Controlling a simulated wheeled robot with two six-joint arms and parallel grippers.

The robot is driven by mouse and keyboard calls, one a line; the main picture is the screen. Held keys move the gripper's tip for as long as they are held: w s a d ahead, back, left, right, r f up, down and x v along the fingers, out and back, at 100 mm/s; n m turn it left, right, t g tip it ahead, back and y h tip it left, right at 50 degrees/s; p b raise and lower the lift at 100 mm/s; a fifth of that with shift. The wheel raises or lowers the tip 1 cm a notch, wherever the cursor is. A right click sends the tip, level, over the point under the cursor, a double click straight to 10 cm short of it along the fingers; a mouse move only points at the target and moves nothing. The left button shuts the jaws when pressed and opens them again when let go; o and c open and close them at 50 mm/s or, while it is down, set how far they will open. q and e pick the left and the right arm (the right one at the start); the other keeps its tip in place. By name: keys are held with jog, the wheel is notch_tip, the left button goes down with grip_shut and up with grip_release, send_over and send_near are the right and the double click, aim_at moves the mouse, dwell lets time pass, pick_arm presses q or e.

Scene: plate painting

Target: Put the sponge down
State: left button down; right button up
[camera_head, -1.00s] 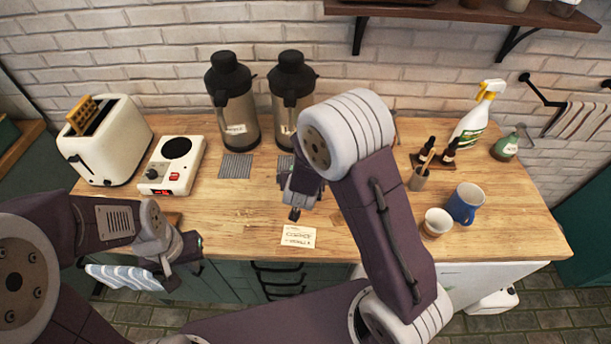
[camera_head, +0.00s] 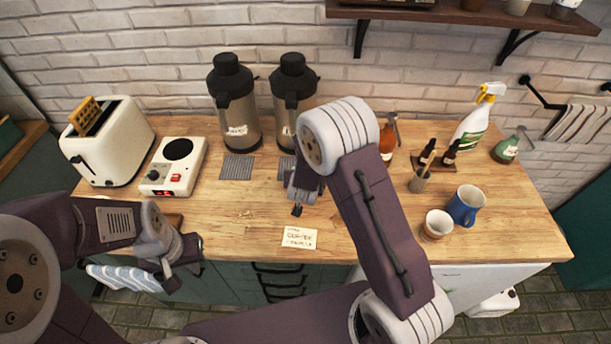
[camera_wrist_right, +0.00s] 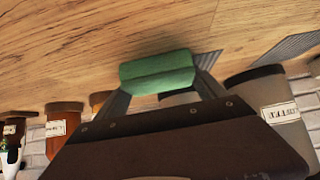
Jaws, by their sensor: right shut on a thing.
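The green sponge (camera_wrist_right: 158,72) is in the right wrist view, held between the two fingers of my right gripper (camera_wrist_right: 160,82). My right gripper is shut on it, above the wooden worktop. In the head view my right gripper (camera_head: 298,205) is over the middle of the worktop (camera_head: 225,215), behind a paper note (camera_head: 299,238). I cannot make out the sponge in that view. My left gripper (camera_head: 178,272) is at the front left edge of the worktop, near a striped cloth (camera_head: 122,277). Its jaw opening is not clear.
Two flasks (camera_head: 236,112) stand behind my right gripper, with grey mats (camera_head: 237,167) before them. A toaster (camera_head: 117,142) and a white device (camera_head: 172,168) stand left. A blue mug (camera_head: 465,205), a cup (camera_head: 436,226) and bottles stand right. The worktop around the note is clear.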

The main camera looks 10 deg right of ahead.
jog(key=shift+r, duration=0.55)
notch_tip(320, 180, up, 3)
jog(key=shift+r+p, duration=0.1)
jog(key=shift+p, duration=0.4)
jog(key=s+d+r+b, duration=0.1)
jog(key=s+d+r, duration=0.5)
jog(key=s, duration=0.3)
jog(key=shift+d+r, duration=0.35)
jog(key=shift+d, duration=0.45)
jog(key=shift+w, duration=0.1)
jog(key=a+n+y, duration=0.1)
jog(key=w+a+n, duration=0.1)
jog(key=w+a+n+y, duration=0.1)
jog(key=a, duration=0.1)
jog(key=shift+a+y, duration=0.1)
jog(key=shift+y, duration=0.2)
